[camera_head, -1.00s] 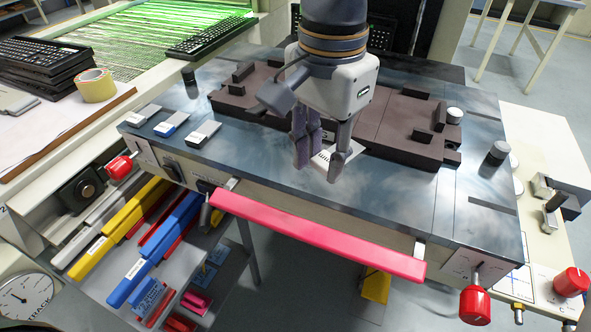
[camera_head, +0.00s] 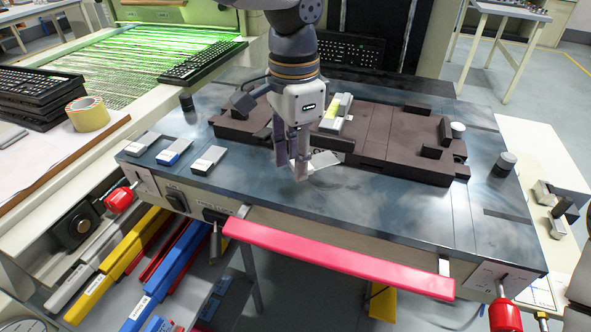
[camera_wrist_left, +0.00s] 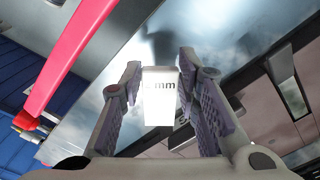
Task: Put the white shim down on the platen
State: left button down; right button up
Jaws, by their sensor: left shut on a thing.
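My left gripper (camera_head: 293,172) is low over the steel-blue platen (camera_head: 255,205), in front of the dark brown fixture. In the left wrist view its fingers (camera_wrist_left: 157,100) are closed on the sides of the white shim (camera_wrist_left: 158,88), which carries "mm" lettering. In the head view the white shim (camera_head: 325,160) shows partly beside the fingers, near the fixture's front edge. I cannot tell whether it touches the platen. My right gripper is not in view.
A pink-red bar (camera_head: 335,262) runs along the front. The platen's front middle is clear.

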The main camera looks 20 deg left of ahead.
aim_at(292, 162)
pick_arm(q)
jog(key=shift+w+a+f, duration=0.15)
jog(key=shift+w+f, duration=0.15)
jog(key=shift+f, duration=0.05)
jog(key=f, duration=0.3)
jog(key=shift+w+a+f, duration=0.15)
jog(key=shift+a+f, duration=0.05)
jog(key=shift+f, duration=0.05)
jog(key=shift+r, duration=0.1)
jog(key=c, duration=1.2)
grip_release()
notch_tip(292, 162, up, 12)
jog(key=shift+r, duration=0.1)
